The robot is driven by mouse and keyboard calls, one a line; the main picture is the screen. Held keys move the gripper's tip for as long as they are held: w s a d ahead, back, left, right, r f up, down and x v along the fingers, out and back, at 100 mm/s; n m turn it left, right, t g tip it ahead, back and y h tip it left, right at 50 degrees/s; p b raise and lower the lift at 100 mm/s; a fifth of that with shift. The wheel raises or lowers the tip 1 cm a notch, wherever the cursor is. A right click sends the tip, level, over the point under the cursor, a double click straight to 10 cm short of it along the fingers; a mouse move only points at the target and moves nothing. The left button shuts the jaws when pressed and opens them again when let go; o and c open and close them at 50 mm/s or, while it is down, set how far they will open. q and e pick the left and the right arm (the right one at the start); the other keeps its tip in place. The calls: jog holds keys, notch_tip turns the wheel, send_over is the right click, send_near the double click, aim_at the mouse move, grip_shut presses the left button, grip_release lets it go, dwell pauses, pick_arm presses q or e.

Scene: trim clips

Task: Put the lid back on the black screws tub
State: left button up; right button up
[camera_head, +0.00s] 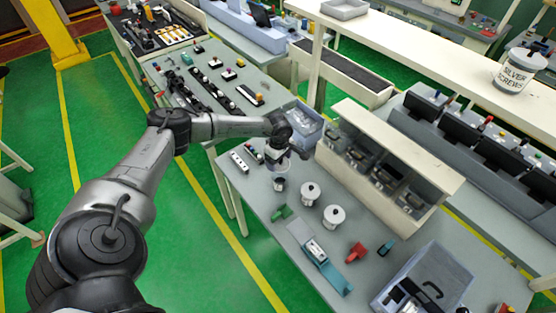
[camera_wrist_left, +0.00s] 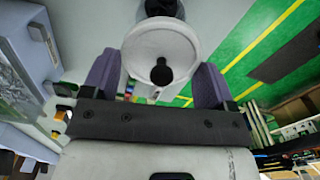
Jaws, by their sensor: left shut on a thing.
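My left gripper (camera_head: 282,157) is shut on a round white lid (camera_wrist_left: 140,50) with a black knob. In the left wrist view the lid sits between the two purple-grey fingers (camera_wrist_left: 160,83). My right gripper is out of view.
A white tub labelled SILVER SCREWS (camera_head: 515,73) stands on the shelf at the upper right. A cream rack with bins (camera_head: 385,160) is behind the tubs. A blue-grey bin (camera_head: 304,123) is close behind the gripper. Green, red and teal parts lie toward the front.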

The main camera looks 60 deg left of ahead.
pick_arm(q)
jog(key=shift+f, duration=0.15)
jog(key=shift+f+b, duration=1.5)
jog(key=shift+f, duration=0.6)
jog(key=shift+f+b, duration=0.7)
jog(key=shift+f, duration=0.25)
jog(key=shift+f+b, duration=0.15)
jog(key=shift+b, duration=0.4)
dwell(0.5)
